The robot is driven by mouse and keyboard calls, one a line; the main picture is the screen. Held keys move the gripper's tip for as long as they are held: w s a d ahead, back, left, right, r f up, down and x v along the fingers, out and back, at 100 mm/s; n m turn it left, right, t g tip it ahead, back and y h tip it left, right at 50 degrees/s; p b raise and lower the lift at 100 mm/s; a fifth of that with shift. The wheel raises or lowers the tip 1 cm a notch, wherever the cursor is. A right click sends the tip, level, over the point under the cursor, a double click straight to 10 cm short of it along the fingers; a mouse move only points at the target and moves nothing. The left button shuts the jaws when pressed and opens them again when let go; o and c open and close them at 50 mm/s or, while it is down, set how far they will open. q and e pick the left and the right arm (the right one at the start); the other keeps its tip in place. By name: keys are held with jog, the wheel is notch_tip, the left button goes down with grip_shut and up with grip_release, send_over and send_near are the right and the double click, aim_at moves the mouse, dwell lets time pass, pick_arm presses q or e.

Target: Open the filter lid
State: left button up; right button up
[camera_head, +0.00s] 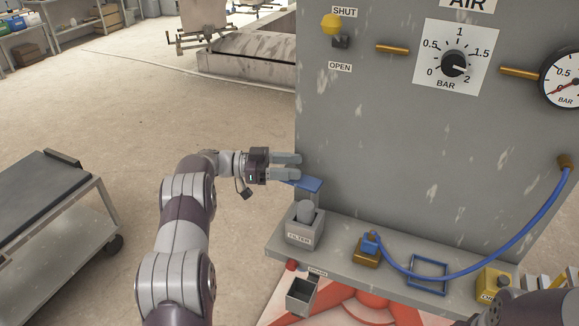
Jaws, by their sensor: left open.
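The filter housing (304,233) is a grey box labelled FILTER at the left end of the panel's ledge. A rounded grey cylinder (305,210) shows in its open top. The blue lid (308,185) stands raised above the box, tilted, so the top is uncovered. My left gripper (298,166) comes in from the left, level, with its two fingers apart and nothing between them. Its lower finger is right at the lid's upper left edge; I cannot tell whether they touch. My right gripper is not visible; only a dark part of my right arm shows at the lower right.
The grey AIR panel (390,130) rises close to the right of my left gripper. On the ledge (335,252) are a blue hose (480,268) with its connector and a blue frame (428,275). A small grey bin (301,296) sits below.

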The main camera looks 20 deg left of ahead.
pick_arm(q)
jog(key=shift+f, duration=0.1)
jog(key=shift+a, duration=0.3)
jog(key=b+v, duration=0.1)
jog(key=v, duration=1.1)
jog(key=shift+s+b, duration=0.15)
jog(key=shift+b, duration=0.15)
